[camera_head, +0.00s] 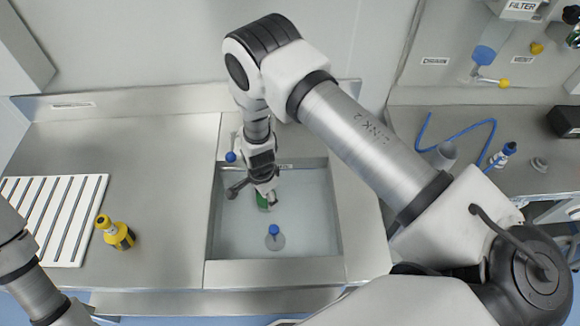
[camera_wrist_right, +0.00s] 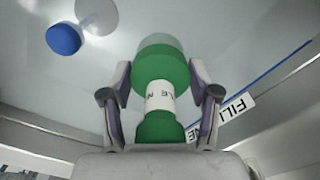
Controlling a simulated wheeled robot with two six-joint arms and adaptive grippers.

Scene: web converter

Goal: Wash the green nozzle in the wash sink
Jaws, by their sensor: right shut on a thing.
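The green nozzle (camera_wrist_right: 160,72) is between the two fingers of my right gripper (camera_wrist_right: 160,98) in the right wrist view, with a white label around its middle. In the head view the green nozzle (camera_head: 263,200) shows small below my right gripper (camera_head: 262,188), which is shut on it. It is inside the wash sink (camera_head: 212,215), a steel basin with a pale, water-like surface. The nozzle's far end looks paler, as if under that surface. My left arm comes in at the left edge of the head view, but its gripper is not in view.
A blue-topped fitting (camera_head: 274,231) stands in the basin, also in the wrist view (camera_wrist_right: 64,39). A blue knob (camera_head: 231,157) is at the back left rim. A blue hose (camera_head: 425,128) lies on the right bench.

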